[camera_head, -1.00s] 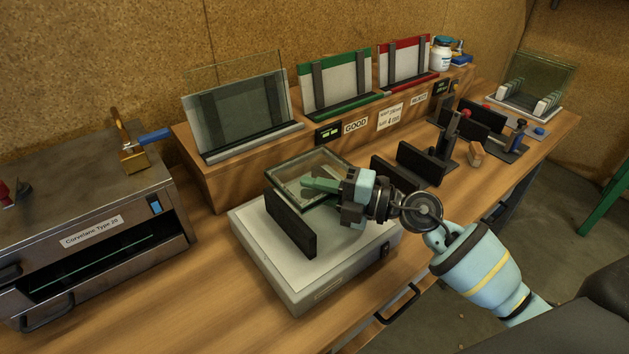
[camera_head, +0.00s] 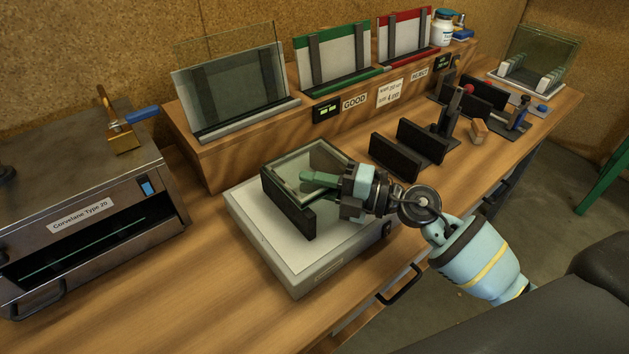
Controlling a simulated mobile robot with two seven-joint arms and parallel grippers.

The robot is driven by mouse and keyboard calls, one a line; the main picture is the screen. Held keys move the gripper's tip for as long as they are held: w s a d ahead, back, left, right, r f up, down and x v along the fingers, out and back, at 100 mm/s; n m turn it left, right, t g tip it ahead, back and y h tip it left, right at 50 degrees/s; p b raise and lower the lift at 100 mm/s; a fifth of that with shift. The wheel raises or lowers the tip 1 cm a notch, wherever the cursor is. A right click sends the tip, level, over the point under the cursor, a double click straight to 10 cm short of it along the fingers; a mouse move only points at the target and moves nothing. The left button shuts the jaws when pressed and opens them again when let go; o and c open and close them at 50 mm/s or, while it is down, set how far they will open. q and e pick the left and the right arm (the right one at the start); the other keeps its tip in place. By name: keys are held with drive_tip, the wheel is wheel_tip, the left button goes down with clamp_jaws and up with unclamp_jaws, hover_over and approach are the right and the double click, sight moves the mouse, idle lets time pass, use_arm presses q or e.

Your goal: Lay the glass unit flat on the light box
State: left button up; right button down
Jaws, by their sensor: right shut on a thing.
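The light box (camera_head: 272,248) is a low pale box with a white top on the wooden bench. The glass unit (camera_head: 318,158) is a framed pane above its top, tilted, with its near-left side by a black upright block (camera_head: 288,203) standing on the box. I cannot tell whether the unit touches the block or the box top. My right gripper (camera_head: 322,181), with green fingers, is shut on the glass unit at its right side. The fingers and the block hide part of the unit. My left gripper is not in view.
A metal oven-like cabinet (camera_head: 85,215) stands at the left. A raised wooden shelf (camera_head: 240,148) behind holds a glass pane and green and red framed stands. Black blocks (camera_head: 395,155) stand right of the light box. Bare bench lies between cabinet and light box.

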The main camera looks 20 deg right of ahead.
sight(333, 191)
drive_tip(key=shift+f, duration=0.15)
idle(0.6)
drive_tip(key=c, duration=1.2)
unclamp_jaws()
drive_tip(key=shift+c, duration=0.2)
drive_tip(key=shift+f, duration=0.15)
drive_tip(key=b+v, duration=0.1)
drive_tip(key=v, duration=0.5)
drive_tip(key=shift+s+d+f, duration=0.1)
drive_tip(key=shift+d, duration=0.05)
drive_tip(key=shift+s+d, duration=0.45)
drive_tip(key=shift+d, duration=0.1)
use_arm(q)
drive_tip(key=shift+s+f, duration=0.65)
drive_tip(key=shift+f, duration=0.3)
use_arm(e)
drive_tip(key=shift+r, duration=0.2)
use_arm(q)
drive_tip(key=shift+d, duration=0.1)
